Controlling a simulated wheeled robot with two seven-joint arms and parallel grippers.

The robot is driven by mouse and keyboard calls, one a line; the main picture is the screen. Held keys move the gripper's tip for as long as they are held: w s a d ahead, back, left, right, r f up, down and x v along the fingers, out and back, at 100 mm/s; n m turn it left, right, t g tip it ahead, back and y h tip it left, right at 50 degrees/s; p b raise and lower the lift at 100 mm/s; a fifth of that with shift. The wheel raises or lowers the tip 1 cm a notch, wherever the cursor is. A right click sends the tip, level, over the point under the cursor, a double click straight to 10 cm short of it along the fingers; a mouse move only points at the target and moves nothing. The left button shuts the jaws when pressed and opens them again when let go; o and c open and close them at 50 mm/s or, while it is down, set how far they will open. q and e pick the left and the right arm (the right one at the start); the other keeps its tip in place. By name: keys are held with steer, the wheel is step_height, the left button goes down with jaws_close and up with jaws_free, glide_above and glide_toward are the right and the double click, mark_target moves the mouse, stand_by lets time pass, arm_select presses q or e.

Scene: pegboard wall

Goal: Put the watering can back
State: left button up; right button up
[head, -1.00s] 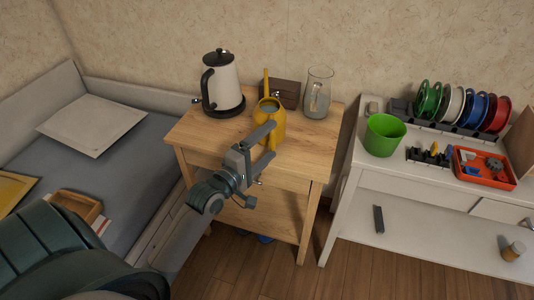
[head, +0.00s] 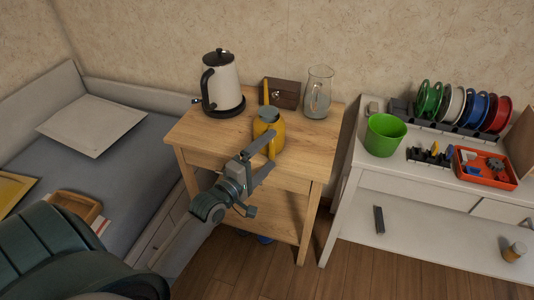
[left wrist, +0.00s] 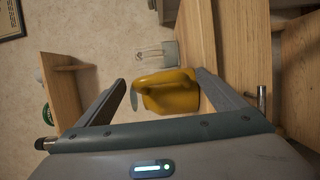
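In the left wrist view the can (left wrist: 170,92) lies between the two open fingers (left wrist: 160,88). A gap shows on its left side; the right finger overlaps its edge, and I cannot tell whether they touch. My right gripper is not in view.
A white kettle (head: 222,82) stands left of the can. A glass pitcher (head: 317,95) stands to its right, and a dark brown box (head: 284,93) behind. A green bucket (head: 384,136) and a red tray (head: 485,179) sit on the white desk. The table's front left is clear.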

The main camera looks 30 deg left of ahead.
arm_select(q)
steer(key=shift+r, duration=0.15)
steer(key=shift+s, duration=0.1)
steer(key=s+a, duration=0.1)
steer(key=s, duration=1)
steer(key=shift+s+b, duration=0.4)
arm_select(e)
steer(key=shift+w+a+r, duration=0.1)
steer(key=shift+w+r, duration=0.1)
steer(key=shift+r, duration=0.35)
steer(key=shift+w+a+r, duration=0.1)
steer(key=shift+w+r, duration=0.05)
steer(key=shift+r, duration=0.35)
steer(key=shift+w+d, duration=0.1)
